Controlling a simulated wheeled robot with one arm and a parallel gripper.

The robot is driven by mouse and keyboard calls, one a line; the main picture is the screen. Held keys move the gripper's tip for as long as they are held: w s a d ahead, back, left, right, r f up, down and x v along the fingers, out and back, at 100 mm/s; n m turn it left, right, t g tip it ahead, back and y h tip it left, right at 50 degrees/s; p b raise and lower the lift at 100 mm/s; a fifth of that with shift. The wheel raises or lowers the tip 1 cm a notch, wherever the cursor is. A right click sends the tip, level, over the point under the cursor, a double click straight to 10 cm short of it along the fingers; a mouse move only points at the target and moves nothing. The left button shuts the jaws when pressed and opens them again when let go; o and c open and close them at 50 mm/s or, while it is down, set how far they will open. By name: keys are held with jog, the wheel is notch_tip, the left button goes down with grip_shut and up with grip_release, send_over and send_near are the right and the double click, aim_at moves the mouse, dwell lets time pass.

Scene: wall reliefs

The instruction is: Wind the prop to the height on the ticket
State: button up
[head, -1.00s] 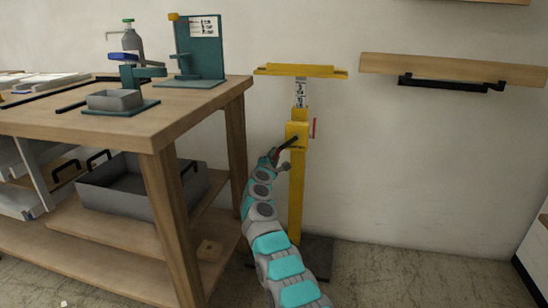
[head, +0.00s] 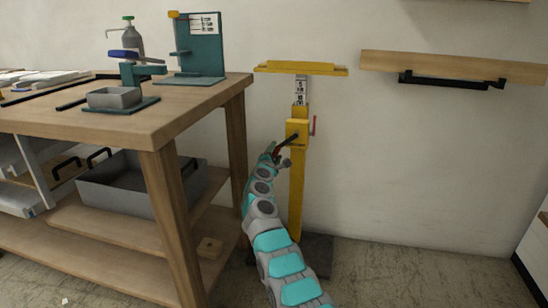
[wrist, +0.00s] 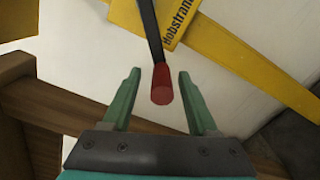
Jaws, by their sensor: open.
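The yellow prop (head: 297,190) stands upright against the wall, with a flat yellow crossbar (head: 300,68) on top. A white scale strip (head: 300,90) shows on its post, too small to read. A crank (head: 287,141) sticks out from the yellow housing (head: 297,131). In the wrist view, its red grip (wrist: 162,88) lies between my open fingers, apparently clear of both. My gripper (head: 274,155) is at the crank's end in the head view; the wrist view shows it open (wrist: 159,74). A white card (head: 204,23) on a teal board may be the ticket; its print is unreadable.
A wooden rail (head: 450,67) is on the wall. Floor right of the prop is clear.

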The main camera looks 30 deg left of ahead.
jog(key=shift+s+f, duration=0.1)
jog(key=shift+s, duration=0.55)
jog(key=shift+s+d+b, duration=0.35)
jog(key=shift+s, duration=0.05)
jog(key=shift+s+f, duration=0.1)
jog(key=shift+s, duration=0.25)
jog(key=b+v, duration=0.1)
jog(key=v, duration=0.1)
jog(key=b+v, duration=0.2)
jog(key=shift+s+d+r, duration=0.1)
jog(key=shift+s+r, duration=0.15)
jog(key=shift+s, duration=0.1)
